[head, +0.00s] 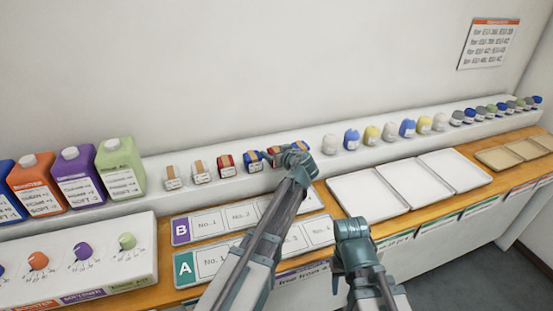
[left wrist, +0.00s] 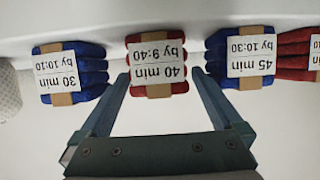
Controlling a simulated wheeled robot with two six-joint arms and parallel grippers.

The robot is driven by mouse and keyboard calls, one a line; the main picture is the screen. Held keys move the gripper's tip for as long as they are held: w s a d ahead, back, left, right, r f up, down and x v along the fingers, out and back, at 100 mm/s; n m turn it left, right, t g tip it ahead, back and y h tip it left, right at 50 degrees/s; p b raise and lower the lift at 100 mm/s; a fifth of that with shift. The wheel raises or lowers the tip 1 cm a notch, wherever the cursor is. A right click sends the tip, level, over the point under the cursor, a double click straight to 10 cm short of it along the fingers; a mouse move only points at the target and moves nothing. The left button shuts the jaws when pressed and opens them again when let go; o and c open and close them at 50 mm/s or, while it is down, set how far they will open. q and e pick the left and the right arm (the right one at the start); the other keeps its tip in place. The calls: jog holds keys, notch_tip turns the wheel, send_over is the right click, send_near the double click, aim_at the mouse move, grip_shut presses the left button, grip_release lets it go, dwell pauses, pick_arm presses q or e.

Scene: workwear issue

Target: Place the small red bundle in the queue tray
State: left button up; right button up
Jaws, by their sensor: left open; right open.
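Two red bundles with tan bands and white labels sit on the raised white ledge. One (head: 226,163) is left of a blue bundle (head: 252,159); the other (head: 274,151) is right of it, partly hidden by my left gripper (head: 294,157). In the left wrist view, this second red bundle (left wrist: 157,57), labelled "40 min by 9:40", appears between the tips of the open left gripper (left wrist: 161,83), with nothing gripped. My right gripper (head: 351,229) is open and empty, low before the white trays. Numbered strips B (head: 181,231) and A (head: 185,268) lie below the ledge; no label names a queue tray.
Blue bundles labelled "30 min" (left wrist: 70,72) and "45 min" (left wrist: 240,65) stand close on either side. Three empty white trays (head: 367,195) lie on the wooden counter. Coloured jugs (head: 120,170) stand at left. Several rolled items (head: 351,138) continue along the ledge.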

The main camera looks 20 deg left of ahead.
pick_arm(q)
jog(key=c, duration=1.5)
jog(key=shift+r, duration=0.15)
pick_arm(e)
jog(key=shift+r, duration=0.15)
